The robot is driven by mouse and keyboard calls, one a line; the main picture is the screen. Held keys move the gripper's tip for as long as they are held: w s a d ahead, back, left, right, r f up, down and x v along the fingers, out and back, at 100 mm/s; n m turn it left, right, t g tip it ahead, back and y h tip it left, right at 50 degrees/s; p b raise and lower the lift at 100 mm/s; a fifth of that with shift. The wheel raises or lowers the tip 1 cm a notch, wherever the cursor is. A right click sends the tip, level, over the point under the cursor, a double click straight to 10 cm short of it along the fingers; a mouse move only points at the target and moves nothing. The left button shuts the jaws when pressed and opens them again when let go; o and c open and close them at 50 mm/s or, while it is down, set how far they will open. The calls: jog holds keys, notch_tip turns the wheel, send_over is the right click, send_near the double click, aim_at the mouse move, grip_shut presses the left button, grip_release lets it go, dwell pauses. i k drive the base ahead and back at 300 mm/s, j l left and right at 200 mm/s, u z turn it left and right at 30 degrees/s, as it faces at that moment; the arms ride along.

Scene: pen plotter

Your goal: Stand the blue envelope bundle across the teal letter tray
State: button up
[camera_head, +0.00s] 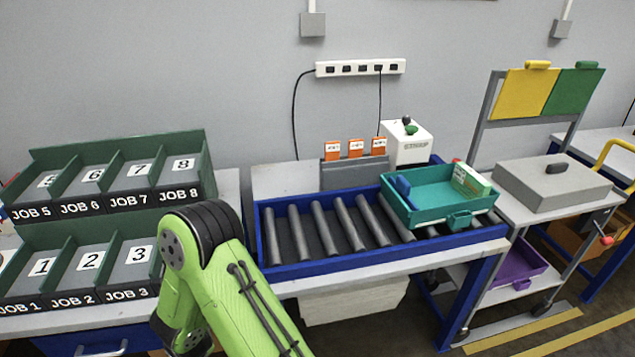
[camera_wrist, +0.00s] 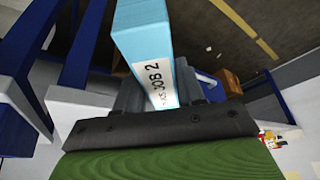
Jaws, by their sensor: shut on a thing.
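A light blue envelope bundle (camera_wrist: 146,45) with a white label reading JOB 2 fills the middle of the wrist view. My gripper (camera_wrist: 158,92) is shut on it, with dark fingers on either side of its labelled end. The teal letter tray (camera_head: 440,206) sits on the right part of the roller conveyor in the head view. A dark blue piece (camera_head: 403,188) stands at the tray's left end, and a green and white block (camera_head: 470,181) at its right end. The gripper and bundle do not show in the head view; only my green arm does.
The blue-framed roller conveyor (camera_head: 345,264) has bare rollers left of the tray. Green job racks (camera_head: 126,158) stand at left. Orange-tagged cards (camera_head: 355,149) and a white stamp box (camera_head: 404,146) stand behind the conveyor. A grey box (camera_head: 550,185) sits on the cart at right.

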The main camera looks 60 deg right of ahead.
aim_at(442, 200)
jog(key=k+l+z, duration=0.1)
jog(key=k+l, duration=0.15)
jog(key=k+l+z, duration=0.1)
jog(key=k+l, duration=0.15)
jog(key=l, duration=0.2)
jog(key=k+l+z, duration=0.1)
jog(key=k+l, duration=0.15)
jog(key=k+l+z, duration=0.1)
jog(key=k+l, duration=0.15)
jog(key=l, duration=0.25)
jog(key=k+l+z, duration=0.1)
jog(key=l, duration=0.3)
jog(key=k, duration=0.1)
